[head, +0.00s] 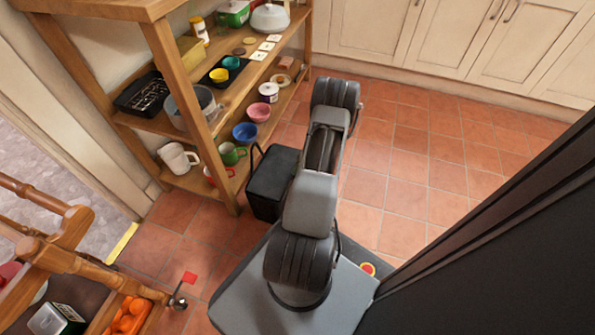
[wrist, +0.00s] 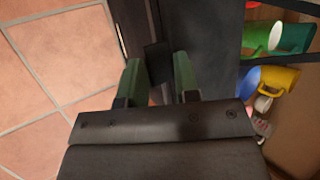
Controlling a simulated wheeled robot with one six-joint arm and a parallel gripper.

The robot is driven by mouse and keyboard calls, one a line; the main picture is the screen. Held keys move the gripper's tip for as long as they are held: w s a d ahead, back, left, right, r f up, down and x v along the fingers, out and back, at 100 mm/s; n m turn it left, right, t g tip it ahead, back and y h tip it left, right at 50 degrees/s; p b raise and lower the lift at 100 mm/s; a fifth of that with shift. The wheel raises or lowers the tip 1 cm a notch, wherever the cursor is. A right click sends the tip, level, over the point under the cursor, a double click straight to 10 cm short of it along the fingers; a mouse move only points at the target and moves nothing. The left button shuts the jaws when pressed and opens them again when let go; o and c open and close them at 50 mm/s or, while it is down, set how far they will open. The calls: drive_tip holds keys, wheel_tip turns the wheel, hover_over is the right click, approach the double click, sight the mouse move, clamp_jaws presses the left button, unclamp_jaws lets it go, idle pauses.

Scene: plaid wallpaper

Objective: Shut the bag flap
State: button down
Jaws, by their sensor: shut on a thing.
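The black bag (head: 268,186) stands on the tiled floor beside the wooden shelf in the head view, partly hidden behind my arm. A thin dark handle or strap rises at its left. In the wrist view its dark surface (wrist: 206,45) fills the upper middle. My gripper (wrist: 159,66) shows there with two green fingers, shut on a small dark tab (wrist: 157,52) that looks like part of the bag flap. In the head view my arm hides the gripper and the flap, so how far the flap stands open cannot be told.
The wooden shelf (head: 222,110) with mugs, bowls and a black tray stands close left of the bag. Cream cabinets (head: 455,40) line the back. A large dark panel (head: 490,240) fills the right. Tiled floor (head: 420,160) is clear right of my arm.

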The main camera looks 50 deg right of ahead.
drive_tip(key=shift+s+f+t+b, duration=0.1)
drive_tip(key=shift+f+t+b, duration=0.2)
drive_tip(key=shift+f, duration=0.25)
drive_tip(key=c, duration=1.3)
unclamp_jaws()
drive_tip(key=p+v, duration=0.5)
drive_tip(key=v, duration=0.9)
drive_tip(key=shift+d+f, duration=0.1)
